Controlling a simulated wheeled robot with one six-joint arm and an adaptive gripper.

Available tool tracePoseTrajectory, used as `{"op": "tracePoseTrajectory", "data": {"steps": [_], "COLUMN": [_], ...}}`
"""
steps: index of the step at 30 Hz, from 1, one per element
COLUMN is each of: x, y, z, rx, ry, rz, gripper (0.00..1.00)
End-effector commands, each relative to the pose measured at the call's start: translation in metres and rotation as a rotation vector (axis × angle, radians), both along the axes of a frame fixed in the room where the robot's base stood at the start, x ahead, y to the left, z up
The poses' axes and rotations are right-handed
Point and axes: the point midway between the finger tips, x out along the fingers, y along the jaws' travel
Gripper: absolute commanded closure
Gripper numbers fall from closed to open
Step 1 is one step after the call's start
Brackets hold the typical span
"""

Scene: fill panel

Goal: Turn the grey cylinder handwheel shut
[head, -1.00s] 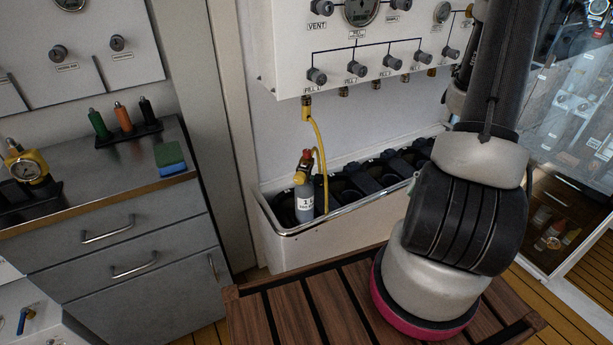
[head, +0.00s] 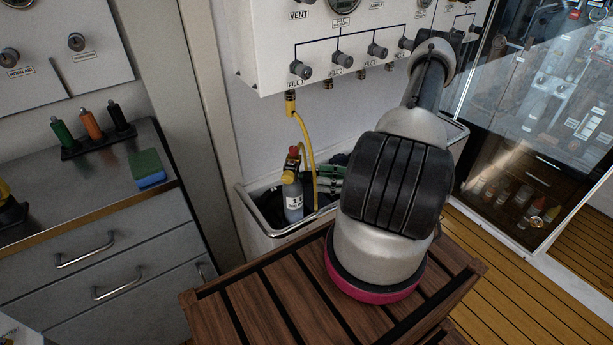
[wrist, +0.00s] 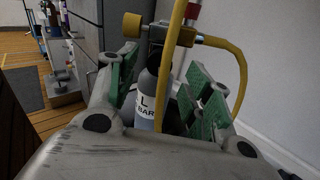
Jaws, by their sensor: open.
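The grey cylinder (head: 293,200) stands upright in the near left end of the white trough (head: 262,232), with a yellow hose attached. Its top has a red piece (head: 294,151) and yellow valve parts. In the wrist view the cylinder (wrist: 146,97), with a white label, stands beyond and between my fingers. A round yellow knob (wrist: 132,25), apparently the handwheel, sits at the left end of the valve. My gripper (wrist: 163,75) is open, its green-padded fingers apart and below the knob. In the head view my gripper (head: 330,178) is just right of the cylinder; contact cannot be told.
The white fill panel (head: 345,40) hangs above the trough, and the yellow hose (head: 309,130) runs down from it. A steel-topped drawer cabinet (head: 100,190) stands left. My arm covers the trough's right part. A slatted wooden platform (head: 250,300) lies in front.

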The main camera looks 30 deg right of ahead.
Motion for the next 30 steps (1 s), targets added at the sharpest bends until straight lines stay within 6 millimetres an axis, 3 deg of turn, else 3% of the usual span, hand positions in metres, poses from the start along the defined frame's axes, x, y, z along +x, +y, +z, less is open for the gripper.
{"op": "tracePoseTrajectory", "data": {"steps": [9, 19, 27, 30], "x": [0.029, 0.033, 0.033, 0.033], "y": [0.036, 0.039, 0.039, 0.039], "z": [0.000, 0.000, 0.000, 0.000], "rx": [-0.001, -0.002, -0.002, -0.002], "ry": [0.001, 0.000, 0.000, 0.000], "rz": [0.005, 0.002, 0.003, 0.003], "gripper": [0.50, 0.50, 0.96, 0.96]}}
